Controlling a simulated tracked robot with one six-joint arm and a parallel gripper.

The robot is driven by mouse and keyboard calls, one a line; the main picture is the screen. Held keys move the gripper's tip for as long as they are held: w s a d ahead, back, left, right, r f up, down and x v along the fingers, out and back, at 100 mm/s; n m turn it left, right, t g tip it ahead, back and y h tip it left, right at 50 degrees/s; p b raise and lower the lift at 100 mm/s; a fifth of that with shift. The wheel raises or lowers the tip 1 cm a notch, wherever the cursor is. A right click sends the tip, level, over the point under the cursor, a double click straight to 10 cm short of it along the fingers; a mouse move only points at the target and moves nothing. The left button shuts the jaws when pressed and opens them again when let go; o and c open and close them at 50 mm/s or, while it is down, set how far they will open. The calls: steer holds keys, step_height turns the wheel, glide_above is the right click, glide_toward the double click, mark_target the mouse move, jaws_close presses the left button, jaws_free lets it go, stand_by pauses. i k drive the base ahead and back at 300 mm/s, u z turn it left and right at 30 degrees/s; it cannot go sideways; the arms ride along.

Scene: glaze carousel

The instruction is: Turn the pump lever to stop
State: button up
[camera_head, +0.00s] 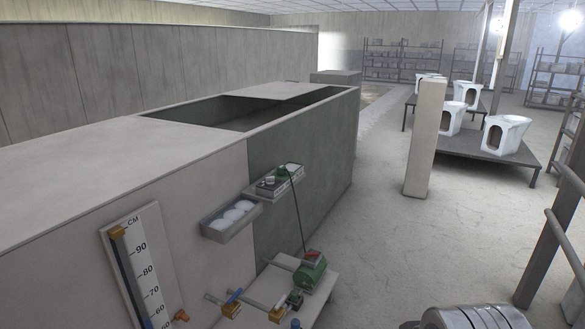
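A green pump (309,272) sits on a low light-coloured ledge (268,288) at the foot of the green tank wall. A small red part (312,258) is on top of the pump; it may be the pump lever, but its position is too small to read. A thin dark cable runs up from the pump to a small shelf. To the left of the pump are a brass valve with a blue handle (233,297) and another brass fitting (279,313) near a dark and blue one.
A large tank (303,135) with an open top fills the left. A tray with white items (230,220) and a shelf (273,184) jut from its wall. A cm gauge (140,265) stands at left. A post (425,138) and a railing (565,235) stand right. Open floor lies between.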

mark_target(307, 255)
steer(key=z, duration=0.95)
steer(key=i, duration=3)
steer(key=z, duration=0.05)
